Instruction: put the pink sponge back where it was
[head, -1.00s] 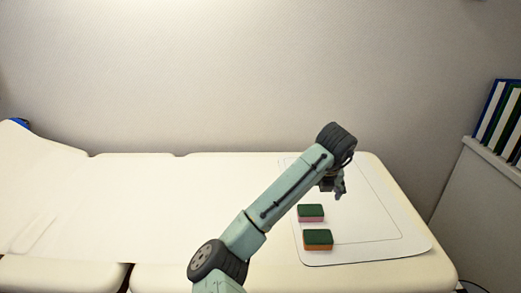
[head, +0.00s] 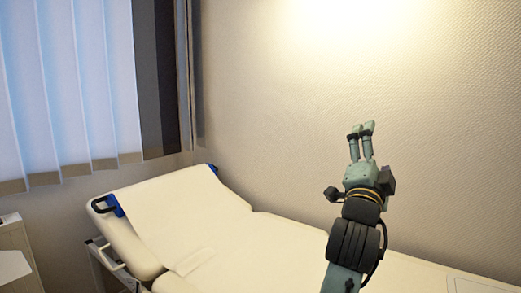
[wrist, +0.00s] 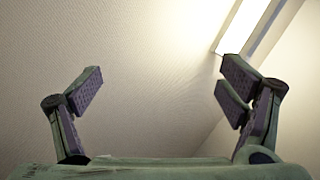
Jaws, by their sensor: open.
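My gripper (head: 361,130) is raised in front of the wall, above the bed, with its fingers pointing up. In the wrist view my gripper (wrist: 160,70) has its two fingers spread wide, with nothing between them. The pink sponge is in neither view now. One second ago the head view showed a sponge with a pink lower side and a dark green top on the white mat at the bed's right end. An orange and green sponge lay in front of it. That part of the mat is out of view now.
The cream padded bed (head: 290,255) runs along the wall, with its raised headrest (head: 175,215) at the left. A blind (head: 70,85) covers the window at left. White furniture (head: 15,255) stands at the lower left. The space around the gripper is clear.

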